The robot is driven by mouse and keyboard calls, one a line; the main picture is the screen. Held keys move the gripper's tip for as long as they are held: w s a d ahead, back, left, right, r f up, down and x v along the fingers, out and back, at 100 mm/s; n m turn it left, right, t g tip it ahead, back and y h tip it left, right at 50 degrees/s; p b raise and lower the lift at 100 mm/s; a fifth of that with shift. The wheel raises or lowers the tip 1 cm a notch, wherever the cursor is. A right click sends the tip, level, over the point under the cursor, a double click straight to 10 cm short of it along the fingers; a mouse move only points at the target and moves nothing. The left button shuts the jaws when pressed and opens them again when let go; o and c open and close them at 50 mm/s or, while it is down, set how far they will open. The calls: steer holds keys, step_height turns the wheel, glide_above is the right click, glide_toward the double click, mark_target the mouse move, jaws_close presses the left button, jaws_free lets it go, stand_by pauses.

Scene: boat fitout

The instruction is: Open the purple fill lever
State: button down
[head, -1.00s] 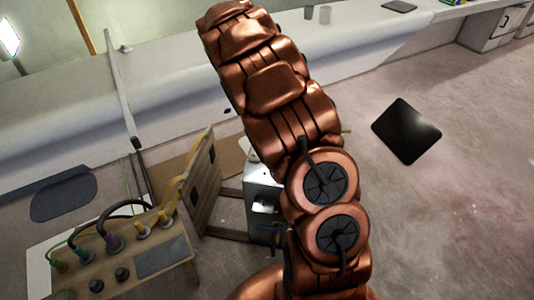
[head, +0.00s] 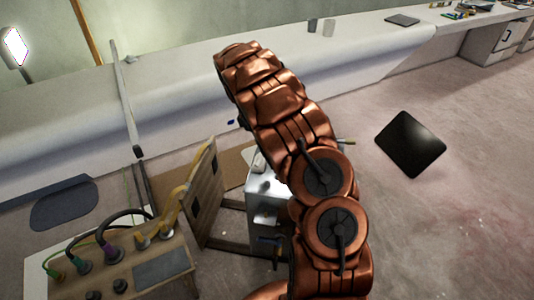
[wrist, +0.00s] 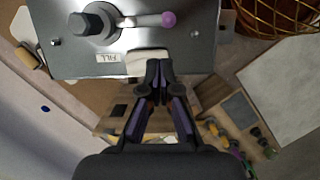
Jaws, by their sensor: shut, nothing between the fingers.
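The fill lever is a pale metal bar ending in a purple ball knob (wrist: 168,19). In the wrist view it points right from a round grey valve body (wrist: 92,22) on a steel panel (wrist: 70,62). A small label reading FILL (wrist: 107,57) sits below the valve, upside down. My gripper (wrist: 158,66) is shut and empty, below the purple knob in the picture and apart from it. In the head view the steel box (head: 262,205) is partly hidden behind my arm, and the purple lever and my gripper cannot be made out.
A wooden panel with cables (head: 120,265) stands at lower left, beside an upright wooden board (head: 205,195).

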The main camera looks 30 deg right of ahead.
steer(key=p+x, duration=0.1)
steer(key=x, duration=0.8)
steer(key=shift+f, duration=0.4)
